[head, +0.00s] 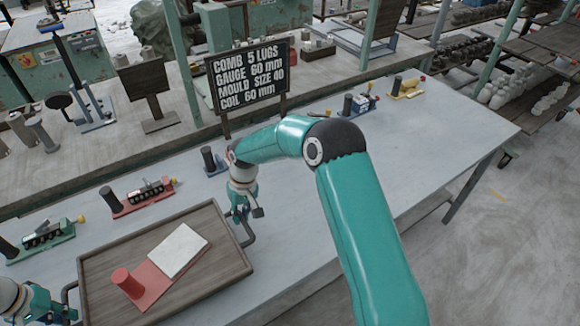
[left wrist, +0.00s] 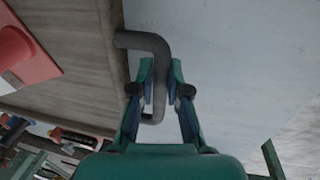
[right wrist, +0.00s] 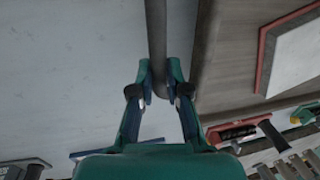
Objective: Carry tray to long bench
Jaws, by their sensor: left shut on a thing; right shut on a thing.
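A brown wooden tray (head: 205,278) shows over the near left part of the long pale grey bench (head: 330,215). I cannot tell whether it touches the bench top. In the tray lies a red board with a white slab (head: 178,250) and a red cylinder (head: 125,280). My left gripper (head: 68,311) is shut on the tray's left handle (head: 68,291); the left wrist view shows this dark handle (left wrist: 157,48) between the fingers. My right gripper (head: 243,213) is shut on the right handle (head: 249,237), also between the fingers in the right wrist view (right wrist: 157,40).
Small fixtures stand along the bench's far side: a green one (head: 45,235), a red one (head: 145,195), a blue one (head: 358,104) and a yellow one (head: 407,87). A black sign (head: 248,76) stands behind. The bench's right half is mostly clear.

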